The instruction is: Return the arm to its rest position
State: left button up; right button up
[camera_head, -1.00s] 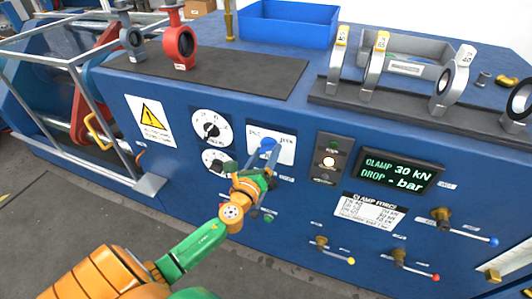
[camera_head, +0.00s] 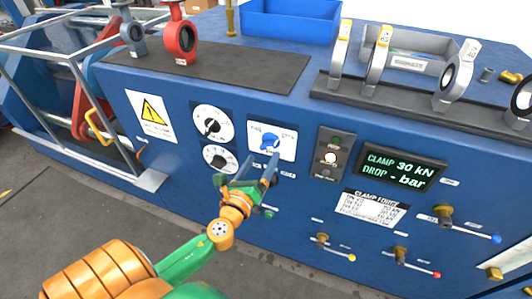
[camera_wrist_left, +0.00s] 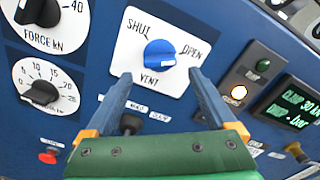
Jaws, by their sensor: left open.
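My left gripper (camera_head: 250,170) is open and empty in front of the blue panel, below the blue knob (camera_head: 269,143) on its white plate. In the left wrist view the open fingers (camera_wrist_left: 160,82) stand apart on either side below the same blue knob (camera_wrist_left: 159,54), and the plate reads SHUT, OPEN and VENT. No contact with the knob shows. My left arm (camera_head: 185,260), green and orange, reaches in from the lower left. My right gripper does not show.
Two dials (camera_head: 212,124) sit left of the knob. Right of it are a lamp box (camera_head: 331,155) and a display (camera_head: 398,167) reading CLAMP 30 kN. Small levers (camera_head: 460,223) stick out at lower right. A metal cage frame (camera_head: 90,90) stands at left.

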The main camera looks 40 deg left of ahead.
pick_arm(q)
jog(key=shift+v, duration=1.1)
